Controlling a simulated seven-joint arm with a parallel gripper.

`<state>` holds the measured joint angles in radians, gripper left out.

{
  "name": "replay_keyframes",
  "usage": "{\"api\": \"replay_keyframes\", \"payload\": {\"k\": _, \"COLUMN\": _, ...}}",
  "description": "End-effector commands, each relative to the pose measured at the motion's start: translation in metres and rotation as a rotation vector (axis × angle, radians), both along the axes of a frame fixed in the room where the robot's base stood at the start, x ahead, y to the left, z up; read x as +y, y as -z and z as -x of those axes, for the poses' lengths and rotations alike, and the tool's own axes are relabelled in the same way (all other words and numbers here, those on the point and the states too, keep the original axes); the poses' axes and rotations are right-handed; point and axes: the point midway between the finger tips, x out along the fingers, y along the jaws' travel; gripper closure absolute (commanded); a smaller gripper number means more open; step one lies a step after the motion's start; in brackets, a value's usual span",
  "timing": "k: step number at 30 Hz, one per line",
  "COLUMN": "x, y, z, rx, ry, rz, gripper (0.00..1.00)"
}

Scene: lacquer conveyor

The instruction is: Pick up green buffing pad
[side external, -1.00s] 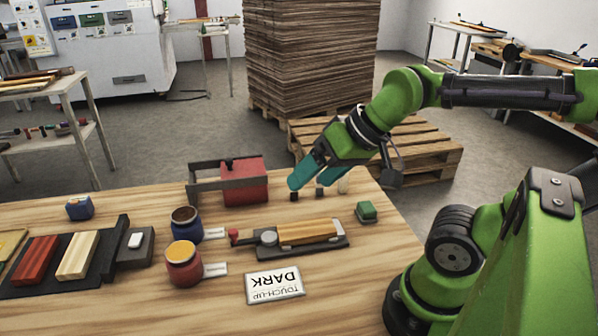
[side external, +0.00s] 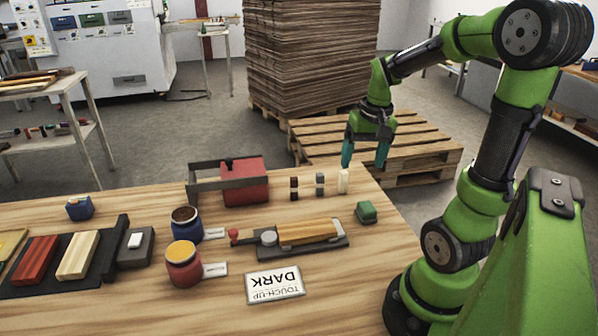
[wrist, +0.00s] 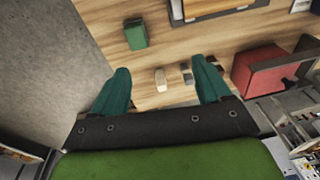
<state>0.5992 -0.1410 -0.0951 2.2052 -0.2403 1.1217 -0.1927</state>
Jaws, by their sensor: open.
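The green buffing pad (side external: 366,212) is a small green block lying on the wooden table near its right edge. It also shows in the wrist view (wrist: 135,34), at upper left, ahead of and a little left of my fingers. My gripper (side external: 365,160) has teal fingers and is open and empty. It hangs above and behind the pad in the side view, close to the table's far right edge. In the wrist view my gripper (wrist: 163,85) has its fingers spread, with a small cream stick between and beyond them.
Several small upright sticks, including a cream one (side external: 343,181), stand near my gripper. A red box (side external: 245,180) with a grey bracket is left of them. A clamped wooden block (side external: 308,232) lies left of the pad.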

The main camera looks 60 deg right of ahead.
Motion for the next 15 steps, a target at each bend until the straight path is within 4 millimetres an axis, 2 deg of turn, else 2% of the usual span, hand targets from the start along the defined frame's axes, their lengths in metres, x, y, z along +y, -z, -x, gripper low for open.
{"api": "replay_keyframes", "payload": {"k": 1, "x": -0.018, "y": 0.006, "z": 0.008, "rx": 0.048, "ry": 0.022, "rz": -0.013, "gripper": 0.23}}
{"api": "replay_keyframes", "payload": {"k": 3, "x": -0.034, "y": 0.01, "z": 0.016, "rx": 0.096, "ry": 0.022, "rz": -0.022, "gripper": 0.23}}
{"api": "replay_keyframes", "payload": {"k": 5, "x": -0.041, "y": 0.009, "z": 0.019, "rx": 0.128, "ry": -0.006, "rz": -0.023, "gripper": 0.23}}
{"api": "replay_keyframes", "payload": {"k": 8, "x": -0.038, "y": 0.011, "z": 0.021, "rx": 0.14, "ry": -0.044, "rz": -0.025, "gripper": 0.23}}
{"api": "replay_keyframes", "payload": {"k": 11, "x": -0.037, "y": 0.027, "z": 0.021, "rx": 0.142, "ry": -0.049, "rz": -0.028, "gripper": 0.23}}
{"api": "replay_keyframes", "payload": {"k": 15, "x": -0.036, "y": 0.058, "z": 0.021, "rx": 0.143, "ry": -0.05, "rz": -0.029, "gripper": 0.23}}
